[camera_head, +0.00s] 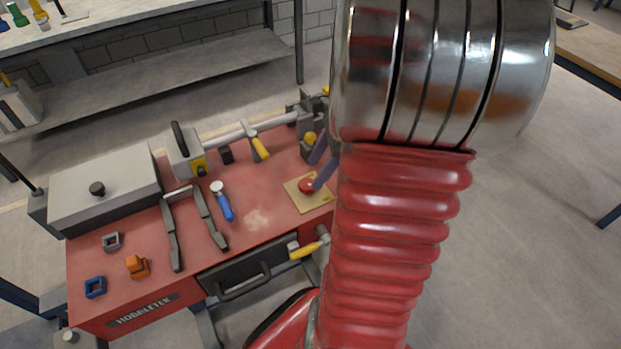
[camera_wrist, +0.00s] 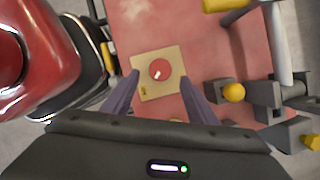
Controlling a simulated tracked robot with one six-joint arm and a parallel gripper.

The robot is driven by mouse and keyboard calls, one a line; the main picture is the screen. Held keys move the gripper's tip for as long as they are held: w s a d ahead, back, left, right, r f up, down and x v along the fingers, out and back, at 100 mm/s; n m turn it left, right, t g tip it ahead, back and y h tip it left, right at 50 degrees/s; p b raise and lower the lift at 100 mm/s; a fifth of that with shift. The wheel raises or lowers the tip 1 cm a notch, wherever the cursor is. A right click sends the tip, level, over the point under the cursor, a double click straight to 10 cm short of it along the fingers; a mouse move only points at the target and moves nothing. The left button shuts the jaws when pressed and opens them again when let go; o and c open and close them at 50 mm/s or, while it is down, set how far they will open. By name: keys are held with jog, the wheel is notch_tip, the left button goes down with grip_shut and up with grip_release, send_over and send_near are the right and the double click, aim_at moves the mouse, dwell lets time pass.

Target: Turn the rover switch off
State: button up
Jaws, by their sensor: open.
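The rover switch looks like a round red button (camera_wrist: 160,70) on a square tan plate (camera_wrist: 143,62). In the wrist view it lies between and just beyond the two purple fingers of my gripper (camera_wrist: 160,84), which are spread open and empty. In the head view the red button (camera_head: 307,186) and its plate (camera_head: 297,197) sit at the right part of the red bench top. I cannot tell whether a finger touches the button.
The red bench (camera_head: 255,218) also holds a grey box (camera_head: 104,190), a blue-handled tool (camera_head: 224,203), grey tongs (camera_head: 174,235) and small blue and orange blocks at the front left. A vise with yellow knobs (camera_wrist: 234,92) stands close right of my gripper in the wrist view.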

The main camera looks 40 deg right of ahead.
aim_at(308, 184)
jog(key=x, duration=0.5)
jog(key=shift+c, duration=0.5)
jog(key=shift+r, duration=0.1)
jog(key=c, duration=1)
jog(key=shift+o, duration=0.2)
